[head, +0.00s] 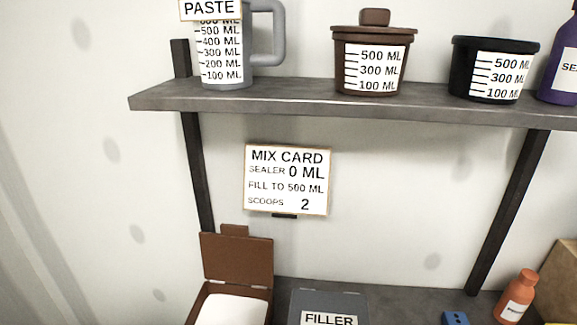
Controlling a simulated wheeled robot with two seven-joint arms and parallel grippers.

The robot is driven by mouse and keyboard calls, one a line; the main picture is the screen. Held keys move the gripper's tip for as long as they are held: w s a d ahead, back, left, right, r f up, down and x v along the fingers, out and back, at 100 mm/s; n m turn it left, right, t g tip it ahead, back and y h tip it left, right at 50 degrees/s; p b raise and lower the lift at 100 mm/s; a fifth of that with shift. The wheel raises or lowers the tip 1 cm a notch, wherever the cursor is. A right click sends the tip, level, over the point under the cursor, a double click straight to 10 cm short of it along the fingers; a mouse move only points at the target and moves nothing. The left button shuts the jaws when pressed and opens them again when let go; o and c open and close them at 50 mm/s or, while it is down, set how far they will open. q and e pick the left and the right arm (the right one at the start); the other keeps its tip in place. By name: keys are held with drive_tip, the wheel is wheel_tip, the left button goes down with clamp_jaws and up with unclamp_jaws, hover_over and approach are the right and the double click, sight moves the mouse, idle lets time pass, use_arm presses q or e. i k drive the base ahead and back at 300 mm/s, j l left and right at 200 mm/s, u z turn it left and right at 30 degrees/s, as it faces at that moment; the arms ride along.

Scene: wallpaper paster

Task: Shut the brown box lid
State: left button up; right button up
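The brown box (199,305) stands on the lower surface at the bottom of the head view, its lower part cut off by the frame edge. Its brown lid (238,260) is open and stands up at the back, with a small tab on its top edge. White contents (232,311) fill the box. Neither of my grippers shows in this view.
A grey box labelled FILLER (328,298) stands right of the brown box. A blue object (455,318) and an orange bottle (516,296) are farther right. An upper shelf (300,100) holds a grey jug, a lidded brown tub and a black tub. A mix card (287,180) hangs below it.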

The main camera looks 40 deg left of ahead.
sight(231, 255)
drive_tip(key=u, duration=0.4)
drive_tip(key=j+u, duration=0.15)
drive_tip(key=u, duration=0.3)
drive_tip(key=i+u, duration=0.1)
drive_tip(key=u, duration=0.75)
drive_tip(key=k+j+u, duration=0.1)
drive_tip(key=k, duration=0.3)
